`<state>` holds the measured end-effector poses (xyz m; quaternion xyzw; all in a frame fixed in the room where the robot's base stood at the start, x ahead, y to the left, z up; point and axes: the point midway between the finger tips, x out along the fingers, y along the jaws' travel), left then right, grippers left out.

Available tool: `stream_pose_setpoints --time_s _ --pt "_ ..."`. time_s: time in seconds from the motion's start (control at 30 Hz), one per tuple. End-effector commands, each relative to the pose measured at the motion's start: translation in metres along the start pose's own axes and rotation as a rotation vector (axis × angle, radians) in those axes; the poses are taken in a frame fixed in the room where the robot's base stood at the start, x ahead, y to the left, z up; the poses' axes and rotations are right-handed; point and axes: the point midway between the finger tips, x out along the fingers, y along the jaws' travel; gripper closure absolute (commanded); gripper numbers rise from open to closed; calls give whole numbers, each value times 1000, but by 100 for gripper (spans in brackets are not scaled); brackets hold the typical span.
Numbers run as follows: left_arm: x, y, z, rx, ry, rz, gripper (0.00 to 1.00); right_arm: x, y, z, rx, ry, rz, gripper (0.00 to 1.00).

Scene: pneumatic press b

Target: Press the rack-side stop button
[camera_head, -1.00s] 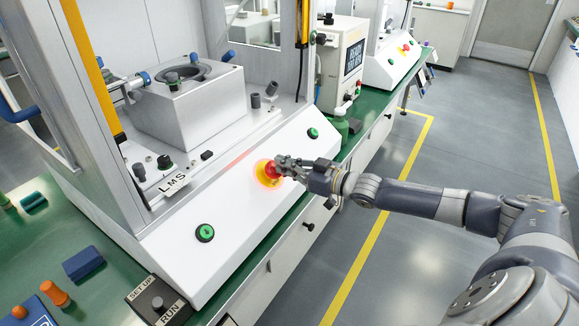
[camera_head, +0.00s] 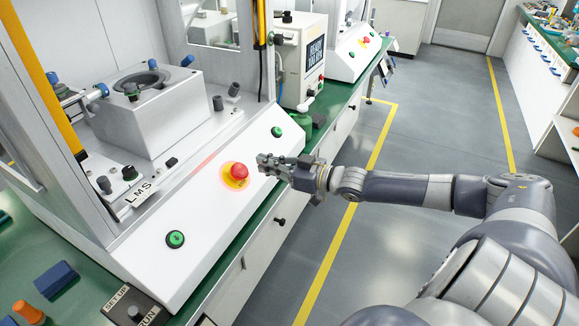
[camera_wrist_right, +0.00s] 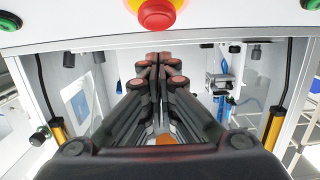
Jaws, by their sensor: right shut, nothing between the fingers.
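A red mushroom stop button (camera_head: 239,171) on a yellow base sits in the middle of the near press's sloped white panel (camera_head: 205,205). It also shows at the top edge of the right wrist view (camera_wrist_right: 157,14), partly cut off. My right gripper (camera_head: 264,163) is shut and empty. Its fingertips are just right of the button in the head view, with a visible gap. The closed fingers (camera_wrist_right: 158,58) also show in the wrist view. A second red stop button (camera_head: 366,39) is on the farther station's panel. My left gripper is out of view.
Green buttons flank the red button, one nearer (camera_head: 175,239) and one farther (camera_head: 277,132). A SET UP/RUN switch box (camera_head: 133,309) stands on the green bench at the front. The floor aisle right of the bench is clear apart from my arm.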

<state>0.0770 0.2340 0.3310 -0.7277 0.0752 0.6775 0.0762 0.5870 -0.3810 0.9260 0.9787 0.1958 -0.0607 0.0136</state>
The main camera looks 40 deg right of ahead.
Motion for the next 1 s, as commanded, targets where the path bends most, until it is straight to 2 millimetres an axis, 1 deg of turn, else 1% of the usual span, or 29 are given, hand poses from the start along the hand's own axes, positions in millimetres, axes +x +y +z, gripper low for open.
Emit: stream_pose_setpoints --time_s 0.03,0.13,0.27,0.6,0.8,1.0 --pt "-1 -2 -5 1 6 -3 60 -6 0 1 1 -4 0 100" --pt "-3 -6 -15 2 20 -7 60 -16 -1 0 -1 -5 -2 100" --pt "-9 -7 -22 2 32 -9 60 -29 0 -1 0 -4 -1 100" --pt "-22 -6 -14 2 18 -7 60 -55 0 -3 -1 -2 -1 100" --pt "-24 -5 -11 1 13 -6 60 -61 0 -3 -1 2 -1 100" --pt "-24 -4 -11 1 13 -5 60 -61 0 -2 -2 3 -1 100"
